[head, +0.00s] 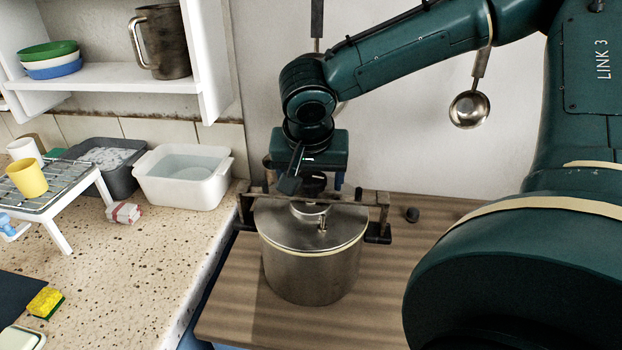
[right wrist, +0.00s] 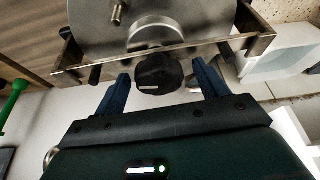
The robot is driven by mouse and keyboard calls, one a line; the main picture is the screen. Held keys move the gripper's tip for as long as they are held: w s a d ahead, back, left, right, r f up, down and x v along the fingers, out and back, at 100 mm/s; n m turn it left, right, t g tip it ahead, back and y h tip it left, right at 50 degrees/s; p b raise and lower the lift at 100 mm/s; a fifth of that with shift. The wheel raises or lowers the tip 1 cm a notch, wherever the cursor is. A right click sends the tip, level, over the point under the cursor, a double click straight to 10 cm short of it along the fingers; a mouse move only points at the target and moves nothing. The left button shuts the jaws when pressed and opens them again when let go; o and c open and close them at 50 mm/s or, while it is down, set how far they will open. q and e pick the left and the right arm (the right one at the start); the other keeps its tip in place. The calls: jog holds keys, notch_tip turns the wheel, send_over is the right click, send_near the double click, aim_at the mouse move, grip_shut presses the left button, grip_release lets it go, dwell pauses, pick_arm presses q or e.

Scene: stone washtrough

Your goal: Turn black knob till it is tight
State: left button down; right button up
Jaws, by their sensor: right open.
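A steel pot (head: 311,272) with a flat lid stands on the wooden top. A metal bar (right wrist: 225,52) runs across its lid. The black knob (right wrist: 158,73), with a white mark, sits at the middle of the bar; in the head view it is mostly hidden under my gripper. My right gripper (right wrist: 163,82) is above the pot, pointing at the knob. Its two blue fingers are open, one on each side of the knob, with a visible gap to it in the right wrist view. My left gripper is out of view.
A small dark round object (head: 411,214) lies on the wooden top (head: 237,325) right of the pot. A white basin (head: 183,190) and a grey basin (head: 100,160) stand on the stone counter at left. A ladle (head: 469,109) hangs on the wall behind my arm.

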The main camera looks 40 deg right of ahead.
jog(key=n+p, duration=0.1)
jog(key=n+y+p, duration=0.1)
jog(key=n, duration=0.1)
jog(key=shift+r+t, duration=0.3)
jog(key=shift+r, duration=0.1)
jog(key=shift+n+y+p, duration=0.4)
jog(key=shift+n+p, duration=0.4)
jog(key=shift+n, duration=0.2)
jog(key=n+y+p, duration=0.1)
jog(key=n+p, duration=0.1)
jog(key=shift+r+n+t+p, duration=0.1)
jog(key=shift+n+t+p, duration=0.2)
jog(key=shift+n+p, duration=0.1)
jog(key=n+y+p, duration=0.1)
jog(key=n+p, duration=0.1)
jog(key=shift+n+p, duration=0.3)
jog(key=shift+p, duration=0.05)
jog(key=shift+f+n+y+p, duration=0.4)
jog(key=shift+n+p, duration=0.1)
jog(key=shift+n, duration=0.2)
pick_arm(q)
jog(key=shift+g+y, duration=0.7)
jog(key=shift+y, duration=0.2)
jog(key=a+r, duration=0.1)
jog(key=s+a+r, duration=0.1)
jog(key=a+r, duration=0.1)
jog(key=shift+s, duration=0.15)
pick_arm(e)
jog(key=shift+f, duration=0.1)
